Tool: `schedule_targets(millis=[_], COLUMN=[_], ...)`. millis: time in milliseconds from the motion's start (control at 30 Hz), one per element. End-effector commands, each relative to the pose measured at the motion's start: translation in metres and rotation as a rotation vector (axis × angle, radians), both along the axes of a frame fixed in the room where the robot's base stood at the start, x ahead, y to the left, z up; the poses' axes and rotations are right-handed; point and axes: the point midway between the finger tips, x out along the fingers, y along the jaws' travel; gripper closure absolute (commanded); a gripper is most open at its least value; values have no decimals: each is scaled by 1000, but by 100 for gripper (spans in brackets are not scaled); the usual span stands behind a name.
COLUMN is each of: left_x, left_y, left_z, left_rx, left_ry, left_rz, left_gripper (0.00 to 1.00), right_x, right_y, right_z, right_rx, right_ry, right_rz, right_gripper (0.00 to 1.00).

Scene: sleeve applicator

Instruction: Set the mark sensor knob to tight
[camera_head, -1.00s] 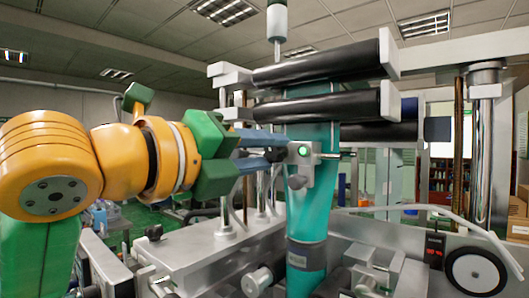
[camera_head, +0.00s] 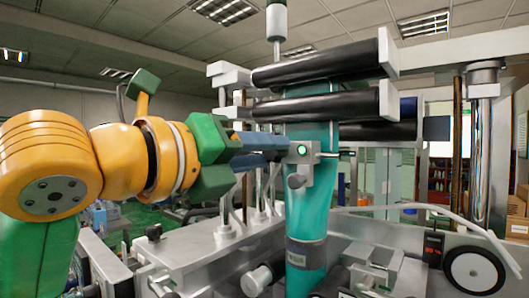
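The mark sensor is a small grey box (camera_head: 301,165) with a lit green lamp, in front of the teal sleeve film (camera_head: 316,215). A dark rounded knob (camera_head: 296,181) shows on its lower front. My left gripper (camera_head: 279,150) comes in from the left, and its blue-grey fingers reach the sensor's left side. Its fingertips close around a dark knob there, which they mostly hide. The knob's setting cannot be read. My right gripper is not in view.
Black rollers (camera_head: 320,65) lie above the sensor. A thin rod (camera_head: 335,154) sticks out on its right. A grey machine bed (camera_head: 215,250) with posts lies below, and a black-and-white wheel (camera_head: 474,273) stands at the lower right.

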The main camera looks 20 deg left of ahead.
Motion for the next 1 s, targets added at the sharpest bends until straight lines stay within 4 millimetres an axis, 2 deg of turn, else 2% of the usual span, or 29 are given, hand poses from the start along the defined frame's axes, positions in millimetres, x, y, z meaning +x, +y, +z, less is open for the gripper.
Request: schedule_targets(millis=[33, 100, 400, 467, 600, 733, 833, 1000], left_x=[1, 1, -1, -8, -37, -59, -67, -68], left_y=[-1, -1, 0, 3, 14, 22, 24, 25], left_z=[-4, -3, -2, -3, -5, -4, -3, -1], left_rx=[5, 4, 1, 0, -1, 0, 1, 2], left_ry=[11, 8, 3, -1, -1, 1, 3, 5], left_rz=[-1, -1, 0, 1, 1, 0, 0, 0], left_gripper=[51, 32, 31, 31, 31, 31, 31, 31], right_x=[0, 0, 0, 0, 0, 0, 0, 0], right_y=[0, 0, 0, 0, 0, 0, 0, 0], right_z=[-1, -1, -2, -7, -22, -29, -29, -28], right_rx=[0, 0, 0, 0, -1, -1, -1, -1], right_ry=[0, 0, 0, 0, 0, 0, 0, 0], right_rz=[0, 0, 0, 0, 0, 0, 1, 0], right_gripper=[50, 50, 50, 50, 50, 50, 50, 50])
